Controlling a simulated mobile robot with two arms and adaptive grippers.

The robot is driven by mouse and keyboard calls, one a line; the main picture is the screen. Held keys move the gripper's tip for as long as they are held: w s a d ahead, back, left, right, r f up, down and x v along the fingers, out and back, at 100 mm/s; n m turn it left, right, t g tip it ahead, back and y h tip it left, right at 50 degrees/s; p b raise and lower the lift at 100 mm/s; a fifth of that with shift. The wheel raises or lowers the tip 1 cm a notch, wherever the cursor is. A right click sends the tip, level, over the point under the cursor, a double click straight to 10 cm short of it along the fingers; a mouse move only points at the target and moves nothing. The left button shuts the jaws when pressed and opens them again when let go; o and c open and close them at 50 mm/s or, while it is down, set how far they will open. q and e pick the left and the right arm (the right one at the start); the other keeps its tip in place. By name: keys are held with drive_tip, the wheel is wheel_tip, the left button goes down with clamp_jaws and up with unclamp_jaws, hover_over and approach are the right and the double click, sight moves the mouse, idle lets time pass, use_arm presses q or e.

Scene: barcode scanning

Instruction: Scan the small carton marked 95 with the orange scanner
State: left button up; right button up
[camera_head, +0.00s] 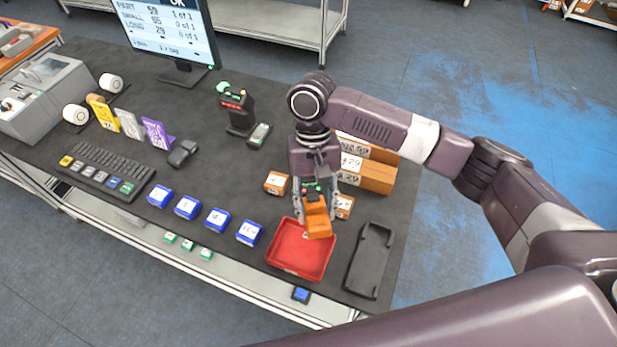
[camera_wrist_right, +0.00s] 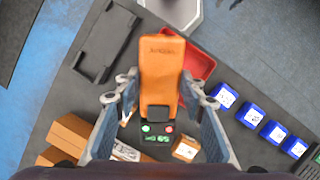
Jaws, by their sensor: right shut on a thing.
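My right gripper (camera_head: 316,198) is shut on the orange scanner (camera_head: 318,223), above the far part of the red tray. In the right wrist view the scanner (camera_wrist_right: 162,65) lies between the two fingers (camera_wrist_right: 160,90), its dark end with small coloured lights toward the wrist. A small carton (camera_head: 277,183) stands left of the gripper; it shows in the right wrist view (camera_wrist_right: 186,148) too. Another small carton (camera_head: 344,206) stands just right of the gripper, partly hidden by it. I cannot read 95 on either small carton. My left gripper is out of view.
Longer cartons (camera_head: 377,177) stand behind the gripper on the right. The red tray (camera_head: 297,269) and a black tray (camera_head: 368,262) lie near the front edge. Several blue boxes (camera_head: 217,219) line the front.

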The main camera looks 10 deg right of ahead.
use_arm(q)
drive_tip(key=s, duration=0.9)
use_arm(e)
drive_tip(key=s+f, duration=0.2)
drive_tip(key=f, duration=0.1)
drive_tip(key=shift+s, duration=0.35)
drive_tip(key=v, duration=0.3)
drive_tip(key=s+v, duration=0.1)
drive_tip(key=v, duration=0.4)
drive_tip(key=shift+s+r, duration=0.25)
drive_tip(key=shift+r, duration=0.35)
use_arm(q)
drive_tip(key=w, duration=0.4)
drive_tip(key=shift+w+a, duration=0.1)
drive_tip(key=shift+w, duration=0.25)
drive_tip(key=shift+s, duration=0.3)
use_arm(e)
drive_tip(key=shift+s, duration=0.1)
